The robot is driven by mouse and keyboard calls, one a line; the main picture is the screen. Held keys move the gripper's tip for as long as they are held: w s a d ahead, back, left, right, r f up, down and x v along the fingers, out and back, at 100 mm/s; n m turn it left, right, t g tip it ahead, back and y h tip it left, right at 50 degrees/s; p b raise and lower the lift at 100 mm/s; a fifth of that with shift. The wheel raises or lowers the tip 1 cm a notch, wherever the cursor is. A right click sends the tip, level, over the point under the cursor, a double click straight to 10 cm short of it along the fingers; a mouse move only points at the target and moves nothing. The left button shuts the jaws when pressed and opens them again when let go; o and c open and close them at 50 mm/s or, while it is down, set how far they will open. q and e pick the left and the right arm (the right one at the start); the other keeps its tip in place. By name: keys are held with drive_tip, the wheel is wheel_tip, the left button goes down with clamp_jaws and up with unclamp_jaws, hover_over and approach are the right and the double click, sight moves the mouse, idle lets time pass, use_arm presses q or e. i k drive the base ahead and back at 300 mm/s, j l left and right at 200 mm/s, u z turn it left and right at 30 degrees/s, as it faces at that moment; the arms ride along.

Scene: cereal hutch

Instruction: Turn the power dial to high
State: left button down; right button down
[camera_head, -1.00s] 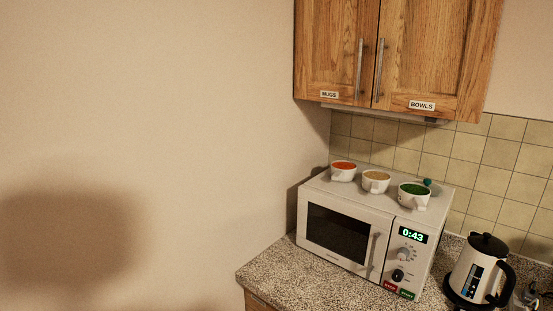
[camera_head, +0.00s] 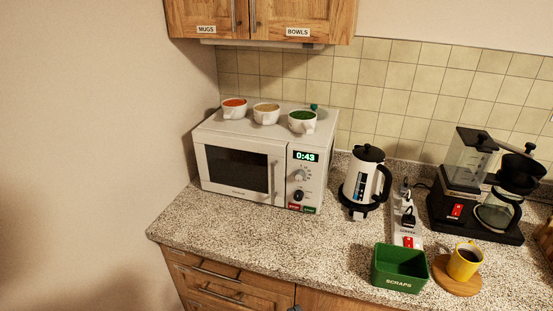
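A white microwave (camera_head: 232,187) stands on the speckled counter at the left, with its door shut and its green display (camera_head: 306,156) reading 0:43. Below the display is a light dial (camera_head: 300,175) with marks around it, and under that a dark dial (camera_head: 298,195). The labels are too small to read, so I cannot tell which is the power dial or where it points. A red button (camera_head: 294,206) and a green button (camera_head: 309,209) sit at the bottom of the panel. Neither of my grippers is in view.
Further right are a power strip (camera_head: 406,221), green scraps bin (camera_head: 399,268), yellow mug (camera_head: 465,261) and coffee maker (camera_head: 480,185). Counter before the microwave is clear.

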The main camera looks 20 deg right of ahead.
sight(298, 195)
drive_tip(key=i+j+z, duration=0.65)
drive_tip(key=z, duration=0.15)
